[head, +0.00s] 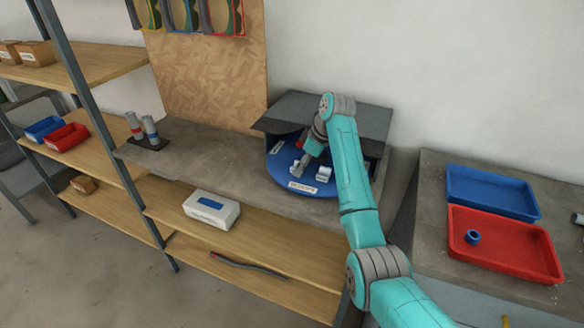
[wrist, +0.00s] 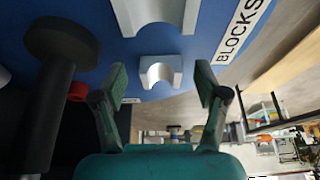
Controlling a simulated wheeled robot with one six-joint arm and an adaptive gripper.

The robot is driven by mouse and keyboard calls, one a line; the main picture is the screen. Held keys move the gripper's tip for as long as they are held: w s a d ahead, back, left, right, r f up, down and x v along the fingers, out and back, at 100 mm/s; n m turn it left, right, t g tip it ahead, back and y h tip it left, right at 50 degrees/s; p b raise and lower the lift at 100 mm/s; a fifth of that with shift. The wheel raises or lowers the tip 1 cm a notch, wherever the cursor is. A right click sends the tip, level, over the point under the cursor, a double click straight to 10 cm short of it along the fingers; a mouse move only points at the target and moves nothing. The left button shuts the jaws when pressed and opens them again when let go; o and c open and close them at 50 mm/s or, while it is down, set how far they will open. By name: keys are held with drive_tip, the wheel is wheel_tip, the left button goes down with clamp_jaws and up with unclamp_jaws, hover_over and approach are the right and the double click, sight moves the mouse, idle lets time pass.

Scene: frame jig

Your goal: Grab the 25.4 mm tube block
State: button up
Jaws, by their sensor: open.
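In the wrist view, a small pale block (wrist: 160,70) with a half-round notch stands on the blue round tray (wrist: 90,15). A larger block (wrist: 152,12) with a wider notch stands beyond it, cut off by the top edge. No size marking is readable on either block. My gripper (wrist: 161,80) is open and empty, with one finger on each side of the small block in the picture; contact cannot be told. In the head view, my gripper (head: 300,164) is low over the tray (head: 275,165), and a white block (head: 323,172) stands to its right.
The tray sits under a dark hood (head: 372,120) that closes over its back. A dark post with a round disc (wrist: 55,38) and a small red part (wrist: 78,91) are at the left in the wrist view. A label reading BLOCKS (wrist: 242,28) is at the tray's edge.

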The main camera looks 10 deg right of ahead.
drive_tip(key=shift+a, duration=0.1)
drive_tip(key=c, duration=1.2)
drive_tip(key=shift+r, duration=0.1)
drive_tip(key=shift+c, duration=0.2)
